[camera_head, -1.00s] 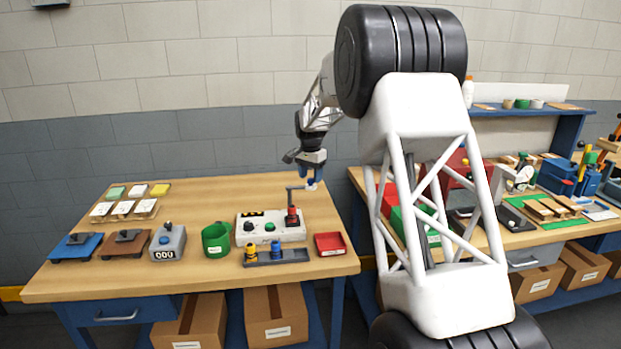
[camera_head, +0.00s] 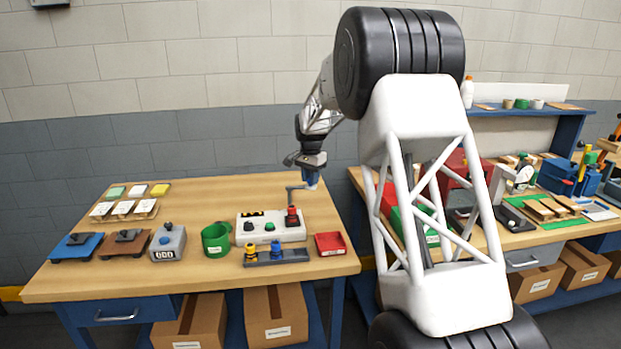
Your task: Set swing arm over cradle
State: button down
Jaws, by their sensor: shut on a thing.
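A white control box (camera_head: 268,236) stands on the left bench with a red post (camera_head: 292,217) at its right end. The thin grey swing arm (camera_head: 296,188) sits above the post and points right. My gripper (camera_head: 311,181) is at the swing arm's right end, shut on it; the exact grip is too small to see. A dark grey tray (camera_head: 292,259) with a yellow piece (camera_head: 250,252) and a blue piece (camera_head: 276,250) stands in front of the box. I cannot tell which part is the cradle.
A grey counter (camera_head: 167,244) and two plates with black handles stand further left. The bench behind the box is clear. My arm's large links cover part of the right bench.

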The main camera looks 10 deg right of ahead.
aim_at(299, 187)
jog(key=shift+s, duration=0.15)
jog(key=s+a+m, duration=0.2)
jog(key=m, duration=0.3)
jog(key=s+a+m, duration=0.2)
jog(key=m, duration=0.3)
jog(key=s+a+m, duration=0.2)
jog(key=s+m, duration=0.1)
jog(key=m, duration=0.3)
jog(key=shift+a, duration=0.15)
jog(key=shift+s+a+m, duration=0.1)
jog(key=shift+a+m, duration=0.55)
jog(key=shift+m, duration=0.45)
jog(key=c, duration=0.9)
grip_release()
